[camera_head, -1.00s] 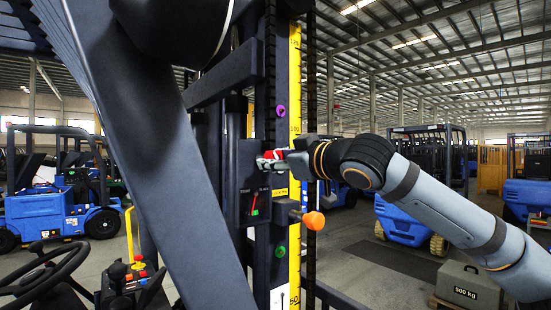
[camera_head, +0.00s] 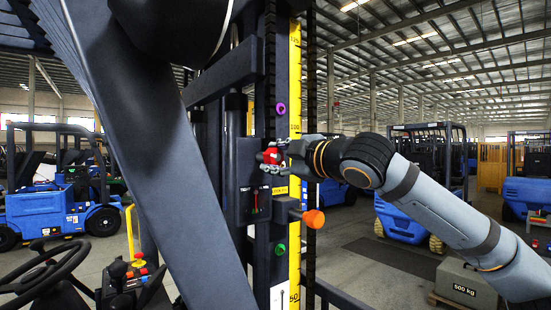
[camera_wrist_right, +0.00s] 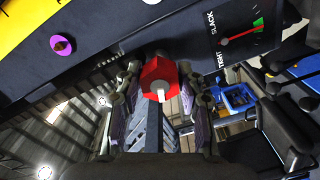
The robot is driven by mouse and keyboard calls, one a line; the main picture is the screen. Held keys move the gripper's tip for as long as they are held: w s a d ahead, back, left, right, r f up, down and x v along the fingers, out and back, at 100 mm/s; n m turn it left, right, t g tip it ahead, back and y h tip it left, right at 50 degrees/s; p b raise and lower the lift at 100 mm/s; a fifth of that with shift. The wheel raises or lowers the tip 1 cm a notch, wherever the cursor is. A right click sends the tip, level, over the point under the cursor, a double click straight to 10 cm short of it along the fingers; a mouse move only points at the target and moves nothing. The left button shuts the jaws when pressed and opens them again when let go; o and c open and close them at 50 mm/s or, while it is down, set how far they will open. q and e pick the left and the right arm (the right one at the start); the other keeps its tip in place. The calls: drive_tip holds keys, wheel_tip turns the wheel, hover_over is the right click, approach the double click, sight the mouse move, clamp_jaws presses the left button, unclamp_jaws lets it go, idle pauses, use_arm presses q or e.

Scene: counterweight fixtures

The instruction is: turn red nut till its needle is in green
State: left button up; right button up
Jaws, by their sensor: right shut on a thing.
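The red nut (camera_head: 270,156) is on the dark mast plate, and it also shows in the right wrist view (camera_wrist_right: 158,78) as a red block with a pale pin in front. My right gripper (camera_head: 273,161) reaches it from the right. Its fingers (camera_wrist_right: 158,98) lie on both sides of the nut, shut on it. I cannot tell exactly whether the tip lies within the green. My left gripper does not show.
A purple knob (camera_head: 280,110) is above the nut. An orange knob (camera_head: 314,219) sticks out below my right gripper, with a green knob (camera_head: 280,250) lower down. A yellow scale (camera_head: 295,80) runs along the mast. Blue forklifts (camera_head: 60,190) stand around.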

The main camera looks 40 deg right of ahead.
drive_tip(key=shift+f, duration=0.1)
idle(0.4)
drive_tip(key=o, duration=1)
drive_tip(key=shift+o, duration=0.9)
